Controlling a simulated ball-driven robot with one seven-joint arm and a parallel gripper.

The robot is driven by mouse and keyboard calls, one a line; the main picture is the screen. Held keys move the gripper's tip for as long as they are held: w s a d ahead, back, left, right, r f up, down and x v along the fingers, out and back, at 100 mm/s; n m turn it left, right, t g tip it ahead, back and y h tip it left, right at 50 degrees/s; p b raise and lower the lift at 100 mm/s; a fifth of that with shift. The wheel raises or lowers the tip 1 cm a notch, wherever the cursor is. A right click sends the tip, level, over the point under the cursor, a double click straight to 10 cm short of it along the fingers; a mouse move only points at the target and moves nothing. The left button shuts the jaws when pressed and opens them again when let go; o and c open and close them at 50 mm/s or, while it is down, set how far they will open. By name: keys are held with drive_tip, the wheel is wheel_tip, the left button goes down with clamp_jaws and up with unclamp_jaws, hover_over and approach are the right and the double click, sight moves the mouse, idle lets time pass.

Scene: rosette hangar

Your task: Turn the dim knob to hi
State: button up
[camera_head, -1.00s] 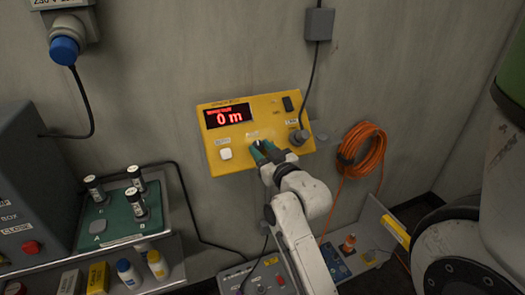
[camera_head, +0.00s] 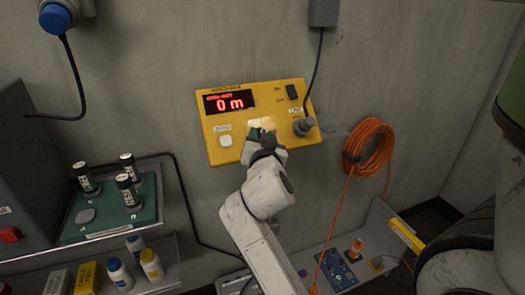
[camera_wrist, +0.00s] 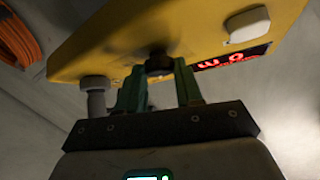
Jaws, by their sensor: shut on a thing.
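A yellow control panel (camera_head: 222,150) is on the grey wall, its red display (camera_head: 230,103) reading "0 m". My gripper (camera_head: 259,134), with green fingers, is at the panel's lower middle. In the wrist view, where the panel appears upside down, my gripper (camera_wrist: 159,75) has a finger on either side of a dark round knob (camera_wrist: 158,64) and is shut on it. The knob's label and pointer cannot be read, so I cannot tell its setting. In the head view my gripper hides the knob.
The panel also has a white button (camera_head: 226,141), a black switch (camera_head: 292,92) and a grey cable plug (camera_head: 304,125). An orange cable coil (camera_head: 368,147) hangs at right. A green tray (camera_head: 105,222) with black cylinders stands at left.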

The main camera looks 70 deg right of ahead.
drive_tip(key=m+g+b, duration=0.1)
drive_tip(key=m, duration=0.1)
drive_tip(key=m+g+b, duration=0.1)
drive_tip(key=m+g, duration=0.1)
drive_tip(key=w+m+g+b, duration=0.1)
drive_tip(key=m+g, duration=0.1)
drive_tip(key=m, duration=0.1)
drive_tip(key=shift+a+r, duration=0.1)
drive_tip(key=shift+a, duration=0.05)
drive_tip(key=m+g+y, duration=0.1)
drive_tip(key=m, duration=0.1)
drive_tip(key=m+g+b, duration=0.1)
drive_tip(key=m+g+y+b, duration=0.1)
drive_tip(key=m, duration=0.1)
drive_tip(key=shift+w+r+m+y, duration=0.15)
drive_tip(key=shift+r+m+y, duration=0.1)
drive_tip(key=shift+m+y, duration=0.05)
drive_tip(key=shift+g, duration=0.3)
drive_tip(key=o, duration=1)
drive_tip(key=shift+o, duration=0.2)
drive_tip(key=shift+r, duration=0.1)
drive_tip(key=v, duration=1)
drive_tip(key=shift+a+r, duration=0.2)
drive_tip(key=shift+r, duration=0.05)
